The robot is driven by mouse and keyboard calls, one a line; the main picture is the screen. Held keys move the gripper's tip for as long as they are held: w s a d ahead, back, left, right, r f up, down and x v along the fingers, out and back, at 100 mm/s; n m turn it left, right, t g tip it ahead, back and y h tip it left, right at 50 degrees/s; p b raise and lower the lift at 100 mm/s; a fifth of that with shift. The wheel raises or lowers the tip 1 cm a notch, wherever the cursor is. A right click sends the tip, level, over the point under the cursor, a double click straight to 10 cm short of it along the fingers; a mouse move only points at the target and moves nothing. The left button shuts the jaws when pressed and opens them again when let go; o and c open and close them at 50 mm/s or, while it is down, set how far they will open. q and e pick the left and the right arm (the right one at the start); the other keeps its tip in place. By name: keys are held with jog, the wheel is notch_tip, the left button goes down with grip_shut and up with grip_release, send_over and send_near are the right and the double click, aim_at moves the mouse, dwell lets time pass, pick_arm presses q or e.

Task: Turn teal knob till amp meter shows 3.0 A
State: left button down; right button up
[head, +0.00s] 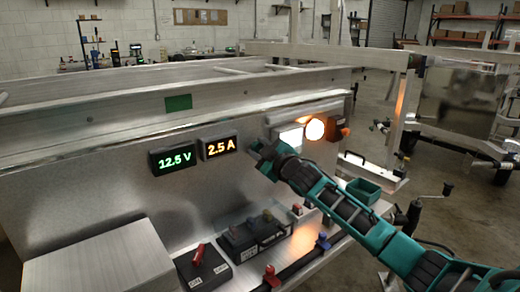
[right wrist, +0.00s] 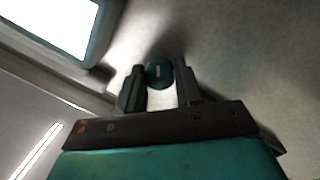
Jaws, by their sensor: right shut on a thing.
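The amp meter (head: 219,147) on the metal panel reads 2.5 A in orange digits. My right gripper (head: 259,152) is at the panel just right of the meter, and it hides the knob in the head view. In the right wrist view the round teal knob (right wrist: 159,73) has a pale pointer mark that stands about upright. The two fingers of my right gripper (right wrist: 158,88) are on either side of the knob, shut on it. My left gripper is in neither view.
A volt meter (head: 174,161) reads 12.5 V in green. A lit white panel (head: 291,138) and a glowing orange lamp (head: 315,129) sit right of the gripper. Below are a box with a red lever (head: 203,267), a black battery-like box (head: 250,235) and a metal box (head: 100,262).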

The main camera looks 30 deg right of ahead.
jog(key=shift+r+m+p, duration=0.3)
jog(key=shift+m+p, duration=0.4)
jog(key=shift+p, duration=0.45)
jog(key=shift+m+p, duration=0.4)
jog(key=shift+p, duration=0.1)
jog(key=shift+m+p, duration=0.8)
jog(key=shift+p, duration=0.25)
jog(key=m+p, duration=0.2)
jog(key=shift+m+g+p, duration=0.35)
jog(key=shift+m+g, duration=0.05)
jog(key=shift+f+m+y+p, duration=0.15)
jog(key=shift+m+y+p, duration=0.15)
jog(key=shift+m+p, duration=0.25)
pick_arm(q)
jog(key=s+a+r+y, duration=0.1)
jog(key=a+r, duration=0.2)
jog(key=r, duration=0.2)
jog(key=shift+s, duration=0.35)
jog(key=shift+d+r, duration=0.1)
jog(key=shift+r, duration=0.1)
pick_arm(e)
jog(key=shift+m, duration=0.35)
